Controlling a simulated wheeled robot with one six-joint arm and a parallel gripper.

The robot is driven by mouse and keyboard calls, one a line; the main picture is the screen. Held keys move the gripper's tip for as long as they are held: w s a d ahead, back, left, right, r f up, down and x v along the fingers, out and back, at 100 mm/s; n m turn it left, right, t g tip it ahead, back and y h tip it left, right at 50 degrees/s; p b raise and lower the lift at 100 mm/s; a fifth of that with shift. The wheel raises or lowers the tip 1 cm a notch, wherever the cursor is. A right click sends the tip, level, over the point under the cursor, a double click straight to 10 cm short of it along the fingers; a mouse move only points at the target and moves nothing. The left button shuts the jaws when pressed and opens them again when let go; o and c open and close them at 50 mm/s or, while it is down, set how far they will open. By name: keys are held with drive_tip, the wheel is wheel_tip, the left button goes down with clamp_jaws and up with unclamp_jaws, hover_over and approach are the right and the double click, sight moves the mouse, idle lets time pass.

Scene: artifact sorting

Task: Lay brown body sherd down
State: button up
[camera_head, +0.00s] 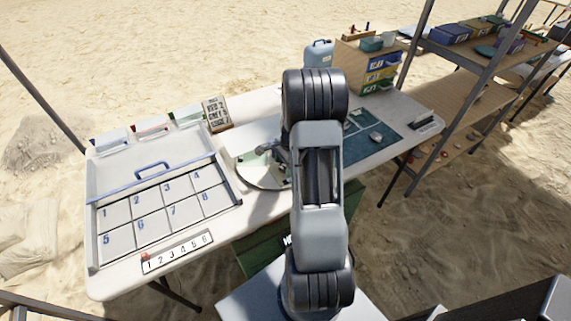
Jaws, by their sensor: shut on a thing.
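My arm stands in the middle of the head view and hides much of the table behind it. Only part of my gripper (281,153) shows, at the left edge of the arm, low over a round grey plate (252,178). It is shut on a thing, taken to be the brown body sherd. The sherd itself cannot be made out; the gripper and arm hide it. A tray (150,212) with numbered compartments, several of them, lies to the left with its blue-handled lid part at the back. No sherd shows in these compartments.
A dark green mat (388,143) with a small grey piece (376,137) lies right of my arm. A numbered strip (178,252) lies in front of the tray. A sign (216,114), a drawer box (380,72) and a blue jug (318,54) stand at the back.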

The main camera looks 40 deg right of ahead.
drive_tip(key=o, duration=0.6)
drive_tip(key=shift+f, duration=0.1)
drive_tip(key=shift+o, duration=0.2)
wheel_tip(320, 180, up, 11)
drive_tip(key=d, duration=0.2)
drive_tip(key=s+a+r+n+t+h, duration=0.1)
drive_tip(key=s+a+r+n, duration=0.1)
drive_tip(key=a+r+n, duration=0.3)
drive_tip(key=s+a+r+n, duration=0.1)
drive_tip(key=a+r+n, duration=0.2)
drive_tip(key=a, duration=0.5)
drive_tip(key=s+a+r+n+t, duration=0.1)
drive_tip(key=s+a+n+t, duration=0.1)
drive_tip(key=s+a+n, duration=0.7)
drive_tip(key=a+n, duration=0.1)
drive_tip(key=n, duration=0.1)
drive_tip(key=shift+s+n+h, duration=0.2)
drive_tip(key=shift+n+h, duration=0.1)
drive_tip(key=shift+n, duration=0.1)
